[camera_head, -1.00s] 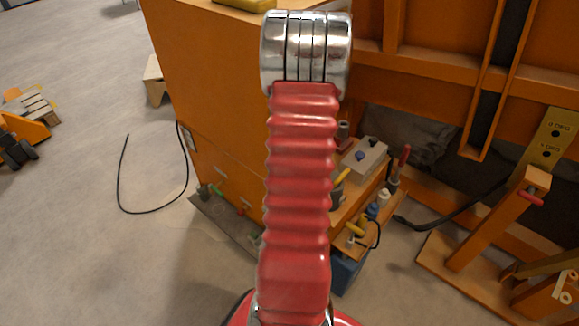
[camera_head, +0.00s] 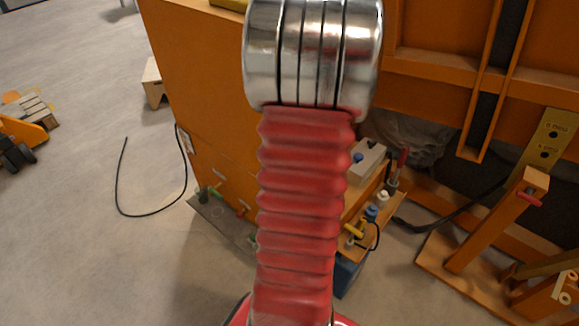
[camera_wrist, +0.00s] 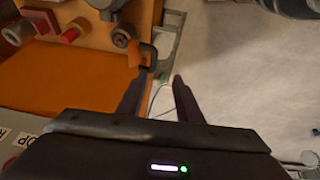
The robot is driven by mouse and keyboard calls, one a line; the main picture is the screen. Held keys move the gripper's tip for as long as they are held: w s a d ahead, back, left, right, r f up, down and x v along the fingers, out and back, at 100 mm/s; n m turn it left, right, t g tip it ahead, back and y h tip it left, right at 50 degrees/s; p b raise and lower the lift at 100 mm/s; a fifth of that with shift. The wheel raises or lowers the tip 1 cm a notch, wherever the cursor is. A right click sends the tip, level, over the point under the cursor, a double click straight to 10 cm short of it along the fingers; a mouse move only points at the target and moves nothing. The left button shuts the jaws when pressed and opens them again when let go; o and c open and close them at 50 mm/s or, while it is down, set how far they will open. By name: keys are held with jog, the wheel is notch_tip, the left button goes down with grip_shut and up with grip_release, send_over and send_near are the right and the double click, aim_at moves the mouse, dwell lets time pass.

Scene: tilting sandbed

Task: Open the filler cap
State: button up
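My gripper (camera_wrist: 159,76) shows in the wrist view with its two dark fingers spread apart and nothing held between them. Its left fingertip is near a dark bent handle (camera_wrist: 148,52) at the edge of an orange unit. A round dark grey knob-like part (camera_wrist: 122,37) sits just up and left of that handle, apart from the fingers. A red cylinder (camera_wrist: 70,34) stands farther left. I cannot tell for certain which part is the filler cap. In the head view my arm covers part of the orange machine, and my gripper does not show.
The orange machine (camera_head: 205,95) stands close to my arm. A shelf with small valves and a grey box (camera_head: 366,160) lies right of it. A black cable (camera_head: 118,190) loops on the floor. An orange frame (camera_head: 480,235) stands at right. The left floor is mostly clear.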

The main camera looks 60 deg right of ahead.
jog(key=shift+r, duration=0.1)
